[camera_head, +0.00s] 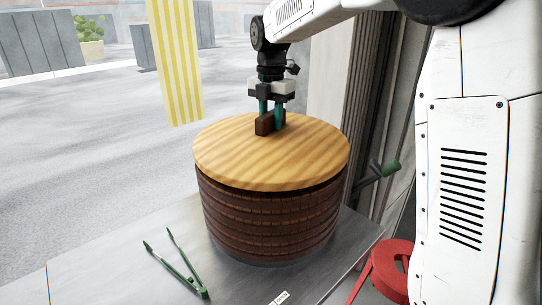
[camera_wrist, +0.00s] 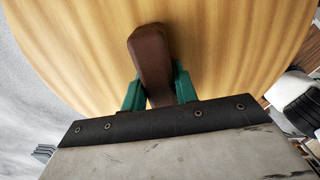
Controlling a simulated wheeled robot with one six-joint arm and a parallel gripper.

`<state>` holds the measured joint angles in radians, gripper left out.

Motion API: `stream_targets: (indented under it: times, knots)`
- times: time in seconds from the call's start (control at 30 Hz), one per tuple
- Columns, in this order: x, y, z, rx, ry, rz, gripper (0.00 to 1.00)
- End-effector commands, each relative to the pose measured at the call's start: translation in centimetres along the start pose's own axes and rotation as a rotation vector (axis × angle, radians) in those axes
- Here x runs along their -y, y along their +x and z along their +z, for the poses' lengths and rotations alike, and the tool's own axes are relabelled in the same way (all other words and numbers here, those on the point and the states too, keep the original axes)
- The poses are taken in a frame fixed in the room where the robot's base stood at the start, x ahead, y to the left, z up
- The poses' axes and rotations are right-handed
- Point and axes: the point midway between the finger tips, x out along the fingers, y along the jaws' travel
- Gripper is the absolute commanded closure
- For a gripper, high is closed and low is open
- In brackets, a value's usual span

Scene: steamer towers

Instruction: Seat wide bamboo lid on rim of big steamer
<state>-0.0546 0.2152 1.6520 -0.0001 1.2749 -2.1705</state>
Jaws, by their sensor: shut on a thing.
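The wide bamboo lid (camera_head: 230,150) is a round, light wood disc with a dark brown block handle (camera_head: 265,124). My gripper (camera_head: 271,120) is shut on that handle, with its green fingers on either side. The big steamer (camera_head: 270,222) is a dark brown, banded round tower on the metal counter. The lid lies over the steamer's top and covers its opening. A dark line shows under the lid's front edge; I cannot tell whether the lid touches the rim. In the wrist view the handle (camera_wrist: 151,60) stands between the green fingers, with the lid (camera_wrist: 225,50) filling most of the picture.
Green tongs (camera_head: 178,268) lie on the grey metal counter (camera_head: 105,262) left of the steamer. A red roll (camera_head: 391,270) is at the lower right. A yellow striped banner (camera_head: 175,60) hangs behind.

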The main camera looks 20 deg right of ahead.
Motion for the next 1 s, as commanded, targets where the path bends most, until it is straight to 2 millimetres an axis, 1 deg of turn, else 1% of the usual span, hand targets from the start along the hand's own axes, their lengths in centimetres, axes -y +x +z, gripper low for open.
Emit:
stream_targets:
  times: [1.0]
  knots:
    - [0.0, 1.5, 0.0, 0.001, 0.0, 0.002, 1.0]
